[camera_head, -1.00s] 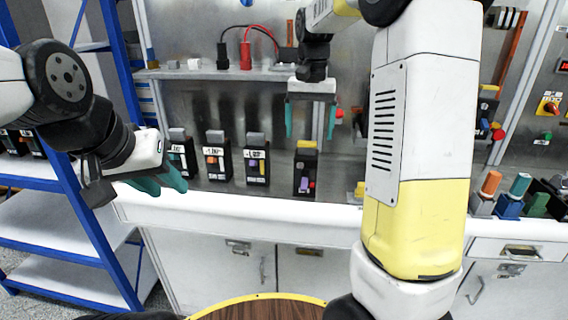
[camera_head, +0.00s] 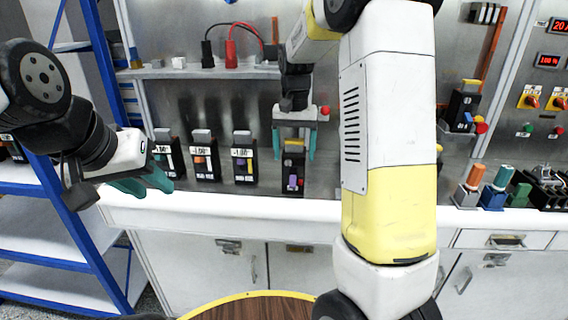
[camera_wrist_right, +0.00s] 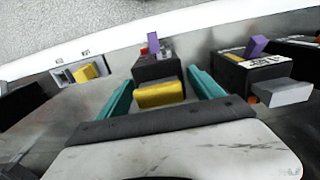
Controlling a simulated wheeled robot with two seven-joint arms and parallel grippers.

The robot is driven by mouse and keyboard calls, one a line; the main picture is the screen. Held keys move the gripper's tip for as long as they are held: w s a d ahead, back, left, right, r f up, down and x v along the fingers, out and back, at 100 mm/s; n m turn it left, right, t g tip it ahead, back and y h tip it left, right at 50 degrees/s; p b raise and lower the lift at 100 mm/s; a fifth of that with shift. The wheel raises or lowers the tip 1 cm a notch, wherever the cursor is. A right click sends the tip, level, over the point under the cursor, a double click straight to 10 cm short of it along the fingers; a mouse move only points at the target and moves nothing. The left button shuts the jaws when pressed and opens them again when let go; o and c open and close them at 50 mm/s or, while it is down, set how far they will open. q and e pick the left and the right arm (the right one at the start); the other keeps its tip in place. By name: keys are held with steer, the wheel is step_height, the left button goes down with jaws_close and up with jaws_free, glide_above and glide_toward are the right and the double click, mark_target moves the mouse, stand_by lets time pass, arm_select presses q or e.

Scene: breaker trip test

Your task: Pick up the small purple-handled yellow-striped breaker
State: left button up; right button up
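A small dark breaker (camera_head: 293,180) with a yellow top block and a purple handle stands upright on the white counter, rightmost of the row. In the right wrist view its yellow block (camera_wrist_right: 160,95) faces me, with small purple and red parts beyond. My right gripper (camera_head: 294,146) is above it, open, one teal finger on each side of its upper part. The wrist view shows gaps between fingers and breaker. My left gripper (camera_head: 146,184) appears open and empty, left of the row. Another breaker (camera_head: 243,160) with a grey top, purple handle and yellow stripe stands to the left.
Two more grey-topped breakers, one (camera_head: 205,158) with an orange handle, stand further left. A shelf (camera_head: 195,72) with red and black leads is above. A wall-mounted breaker (camera_head: 461,108) and coloured blocks (camera_head: 494,190) are at right. A blue rack (camera_head: 75,240) is at left.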

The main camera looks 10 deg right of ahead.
mark_target(295, 140)
jaws_close()
steer(key=shift+r, duration=0.15)
steer(key=shift+r, duration=0.55)
steer(key=shift+s+r, duration=0.2)
steer(key=shift+r, duration=0.4)
steer(key=shift+s+r, duration=0.2)
steer(key=shift+r, duration=0.4)
steer(key=s+r, duration=0.1)
steer(key=s, duration=1.4)
steer(key=shift+a+r, duration=0.15)
steer(key=shift+a, duration=0.15)
steer(key=shift+s, duration=0.1)
